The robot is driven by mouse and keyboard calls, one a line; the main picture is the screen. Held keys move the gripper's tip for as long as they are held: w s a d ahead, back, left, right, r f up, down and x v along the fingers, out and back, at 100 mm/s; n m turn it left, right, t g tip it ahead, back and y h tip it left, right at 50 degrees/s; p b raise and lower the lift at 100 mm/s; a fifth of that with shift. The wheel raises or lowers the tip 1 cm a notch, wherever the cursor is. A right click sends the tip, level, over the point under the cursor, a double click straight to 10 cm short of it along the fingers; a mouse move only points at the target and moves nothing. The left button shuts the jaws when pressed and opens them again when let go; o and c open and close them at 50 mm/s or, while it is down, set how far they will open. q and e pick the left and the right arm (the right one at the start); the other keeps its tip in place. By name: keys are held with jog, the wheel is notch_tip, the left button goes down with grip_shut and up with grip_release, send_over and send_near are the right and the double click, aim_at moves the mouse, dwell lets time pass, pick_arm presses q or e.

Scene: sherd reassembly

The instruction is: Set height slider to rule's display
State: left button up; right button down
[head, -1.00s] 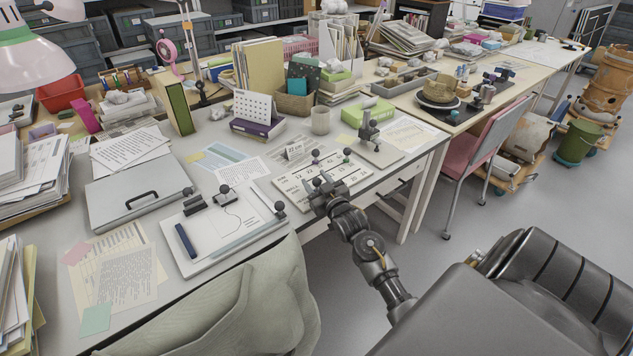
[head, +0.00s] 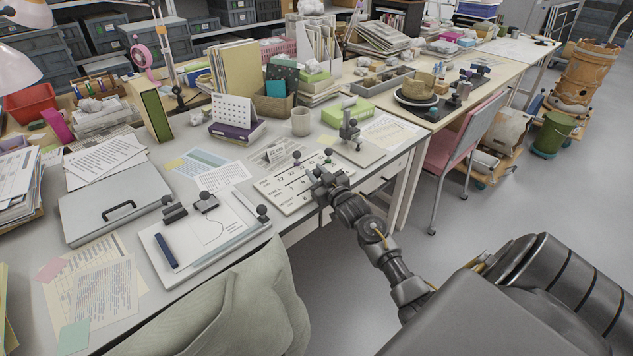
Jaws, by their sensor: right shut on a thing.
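A pale board (head: 277,197) with printed numbers and dark round knobs lies near the table's front edge. My right gripper (head: 318,170) is over the board's front right part, shut on a slider knob that its fingers mostly hide. My left gripper is out of view.
A stand with a dark clamp (head: 349,130) is right of the board. A pink chair (head: 448,152) stands at the right.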

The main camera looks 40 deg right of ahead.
jog(key=shift+d, duration=0.95)
jog(key=c, duration=1.6)
grip_release()
jog(key=o, duration=0.4)
jog(key=shift+w, duration=0.1)
jog(key=shift+o, duration=0.2)
jog(key=shift+s, duration=0.25)
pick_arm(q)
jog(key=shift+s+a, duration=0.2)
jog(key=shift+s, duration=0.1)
pick_arm(e)
jog(key=s+a, duration=0.1)
jog(key=s, duration=0.9)
jog(key=shift+s+a, duration=0.15)
jog(key=shift+a, duration=0.05)
